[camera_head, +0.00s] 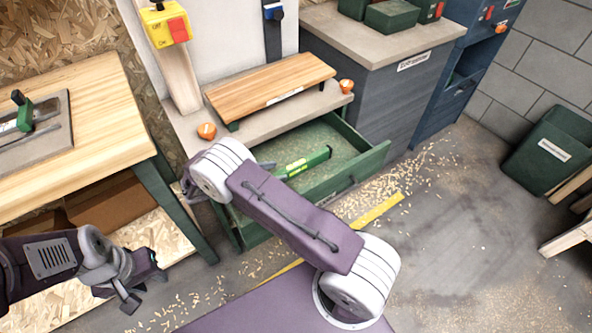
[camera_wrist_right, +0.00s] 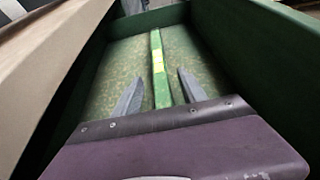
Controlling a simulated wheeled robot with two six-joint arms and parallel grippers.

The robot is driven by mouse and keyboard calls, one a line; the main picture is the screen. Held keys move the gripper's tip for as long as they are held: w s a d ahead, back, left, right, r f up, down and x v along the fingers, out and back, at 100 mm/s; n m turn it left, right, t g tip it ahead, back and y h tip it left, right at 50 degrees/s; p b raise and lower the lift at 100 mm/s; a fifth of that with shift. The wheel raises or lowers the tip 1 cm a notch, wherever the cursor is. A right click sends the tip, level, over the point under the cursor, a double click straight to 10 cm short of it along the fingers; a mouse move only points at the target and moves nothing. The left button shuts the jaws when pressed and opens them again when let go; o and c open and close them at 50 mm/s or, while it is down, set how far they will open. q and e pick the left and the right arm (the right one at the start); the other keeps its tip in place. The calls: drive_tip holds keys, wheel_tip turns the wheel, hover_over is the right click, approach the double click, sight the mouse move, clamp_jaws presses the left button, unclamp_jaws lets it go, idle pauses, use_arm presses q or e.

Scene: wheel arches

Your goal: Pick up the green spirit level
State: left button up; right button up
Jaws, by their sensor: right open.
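The green spirit level (camera_head: 307,162) lies in the open green drawer (camera_head: 345,150), partly hidden by my right arm in the head view. In the right wrist view the level (camera_wrist_right: 158,70) runs lengthwise away from me along the drawer floor, with a yellow-green patch near its middle. My right gripper (camera_wrist_right: 160,74) is open, its two grey fingers on either side of the level's line, with nothing held. The height gap to the level is hard to judge. My left gripper (camera_head: 144,288) is open and empty, low at the left beside the workbench.
The drawer's walls rise close around my right gripper. Above it is a worktop with a wooden board (camera_head: 270,88) and orange knobs. A workbench (camera_head: 75,110) stands left, a grey cabinet (camera_head: 375,95) right.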

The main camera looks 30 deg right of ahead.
sight(287, 169)
drive_tip(key=x, duration=0.3)
drive_tip(key=shift+w+d+f, duration=0.1)
drive_tip(key=shift+d+f, duration=0.05)
drive_tip(key=shift+d, duration=0.05)
clamp_jaws()
wheel_tip(287, 169, up, 18)
drive_tip(key=p, duration=0.5)
